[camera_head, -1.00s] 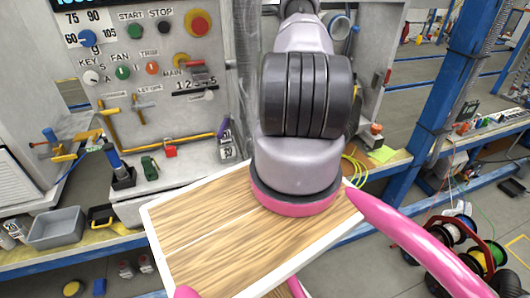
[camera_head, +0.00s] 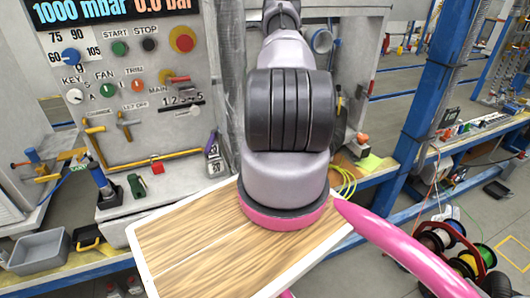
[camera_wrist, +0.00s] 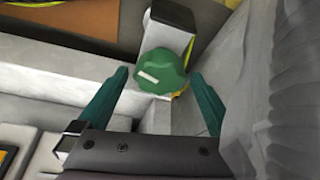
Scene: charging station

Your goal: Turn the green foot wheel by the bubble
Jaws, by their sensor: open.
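The green foot wheel (camera_wrist: 162,72) shows in the wrist view as a rounded green knob with a white mark on its top. It sits by a pale block with a dark top face. My gripper (camera_wrist: 160,76) is open, with one teal finger to the left of the wheel and one to the right. Gaps show between the fingers and the wheel in this view. A little yellow-green shows at the wheel's lower right; I cannot tell whether it is the bubble. In the head view my gripper is hidden, and I cannot make out the wheel for certain.
A grey control panel (camera_head: 150,75) with knobs, buttons and yellow handles stands at the left back. A small green object (camera_head: 137,185) lies on the ledge below it. A grey bin (camera_head: 38,252) sits lower left. A blue post (camera_head: 430,90) stands at the right.

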